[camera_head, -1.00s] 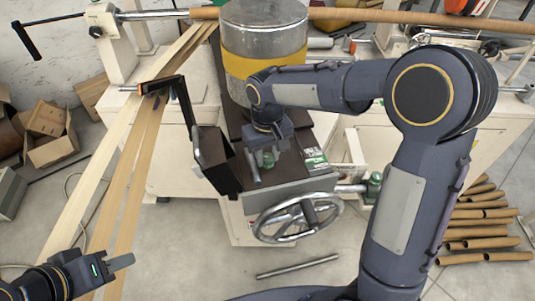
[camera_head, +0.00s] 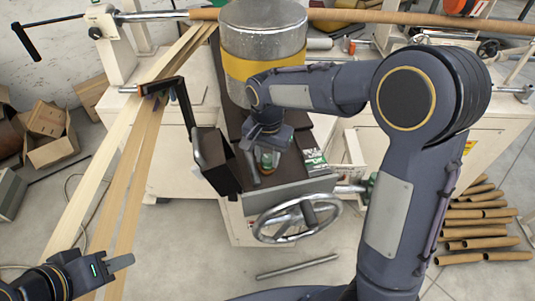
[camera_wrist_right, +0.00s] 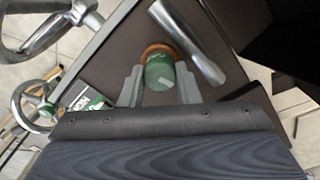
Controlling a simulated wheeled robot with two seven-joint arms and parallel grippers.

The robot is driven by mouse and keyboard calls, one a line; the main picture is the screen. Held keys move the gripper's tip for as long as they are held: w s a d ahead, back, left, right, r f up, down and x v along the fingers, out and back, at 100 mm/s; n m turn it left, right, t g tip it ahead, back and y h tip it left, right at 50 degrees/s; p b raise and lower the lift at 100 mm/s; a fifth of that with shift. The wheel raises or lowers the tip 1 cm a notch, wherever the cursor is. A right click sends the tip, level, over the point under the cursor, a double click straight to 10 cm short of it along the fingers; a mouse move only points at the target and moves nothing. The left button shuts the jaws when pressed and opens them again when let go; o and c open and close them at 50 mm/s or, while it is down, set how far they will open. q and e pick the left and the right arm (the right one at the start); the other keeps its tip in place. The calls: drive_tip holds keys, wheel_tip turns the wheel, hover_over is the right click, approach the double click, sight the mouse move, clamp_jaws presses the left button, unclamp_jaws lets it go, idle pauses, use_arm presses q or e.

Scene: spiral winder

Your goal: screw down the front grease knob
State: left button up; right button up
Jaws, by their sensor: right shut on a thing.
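The front grease knob (camera_wrist_right: 160,73) is a green cap on a copper-coloured base, set on the dark top of the machine. In the right wrist view it sits between the two fingers of my right gripper (camera_wrist_right: 160,85), which is shut on it. In the head view the knob (camera_head: 267,160) shows below my right gripper (camera_head: 266,150), partly hidden by it. My left gripper (camera_head: 120,262) is at the lower left, empty and far from the knob; its finger gap is not clear.
A second green knob (camera_head: 372,184) is at the right. A large metal cylinder (camera_head: 262,40) is behind.

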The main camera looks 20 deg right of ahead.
sight(268, 158)
drive_tip(key=shift+m, duration=0.6)
drive_tip(key=o, duration=1)
drive_tip(key=shift+c, duration=0.2)
drive_tip(key=shift+r, duration=0.15)
wheel_tip(268, 158, up, 8)
drive_tip(key=shift+f, duration=0.25)
